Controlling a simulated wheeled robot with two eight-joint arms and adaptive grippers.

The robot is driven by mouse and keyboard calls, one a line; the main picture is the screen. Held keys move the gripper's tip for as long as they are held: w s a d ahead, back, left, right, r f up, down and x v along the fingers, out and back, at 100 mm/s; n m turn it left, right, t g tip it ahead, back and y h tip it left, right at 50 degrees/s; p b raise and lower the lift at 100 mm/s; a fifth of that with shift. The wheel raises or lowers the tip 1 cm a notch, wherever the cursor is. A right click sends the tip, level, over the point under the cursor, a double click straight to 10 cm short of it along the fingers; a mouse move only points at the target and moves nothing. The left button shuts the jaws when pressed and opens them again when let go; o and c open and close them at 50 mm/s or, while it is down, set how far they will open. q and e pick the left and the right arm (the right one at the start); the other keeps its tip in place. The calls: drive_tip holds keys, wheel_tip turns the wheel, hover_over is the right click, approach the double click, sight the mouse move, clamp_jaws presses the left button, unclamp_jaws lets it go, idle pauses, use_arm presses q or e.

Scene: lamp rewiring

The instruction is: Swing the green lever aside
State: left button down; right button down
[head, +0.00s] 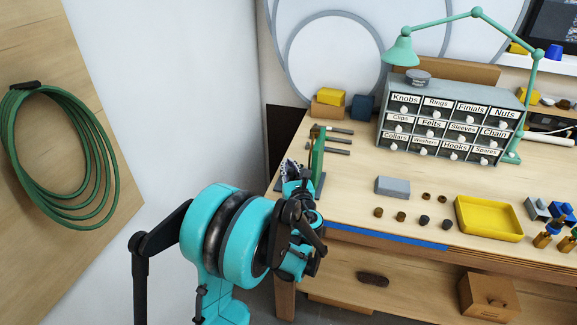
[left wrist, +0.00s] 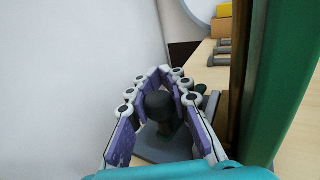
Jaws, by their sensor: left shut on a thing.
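A green upright panel (head: 317,155) with a brown edge stands at the left end of the workbench. It fills the right side of the left wrist view (left wrist: 300,75). My left gripper (head: 294,172) is beside this panel, on its left. In the left wrist view, its fingers (left wrist: 160,90) are closed around a dark, greenish round knob (left wrist: 158,104), which looks to be the end of the green lever. The rest of the lever is mostly hidden by the fingers. A grey base plate (left wrist: 168,147) lies below. My right gripper is not in view.
Grey rods (head: 338,141) lie behind the panel. A grey block (head: 392,186), several small knobs and a yellow tray (head: 488,219) sit to the right. A labelled drawer cabinet (head: 452,97) and green lamp (head: 400,52) stand behind. A white wall is close on the left.

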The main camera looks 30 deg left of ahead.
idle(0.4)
use_arm(q)
drive_tip(key=shift+w, duration=0.1)
drive_tip(key=c, duration=1.4)
unclamp_jaws()
drive_tip(key=shift+d, duration=0.1)
drive_tip(key=v, duration=1.2)
drive_tip(key=shift+w+d, duration=0.15)
drive_tip(key=shift+w, duration=0.05)
drive_tip(key=shift+n+g+y, duration=0.3)
drive_tip(key=shift+g, duration=0.1)
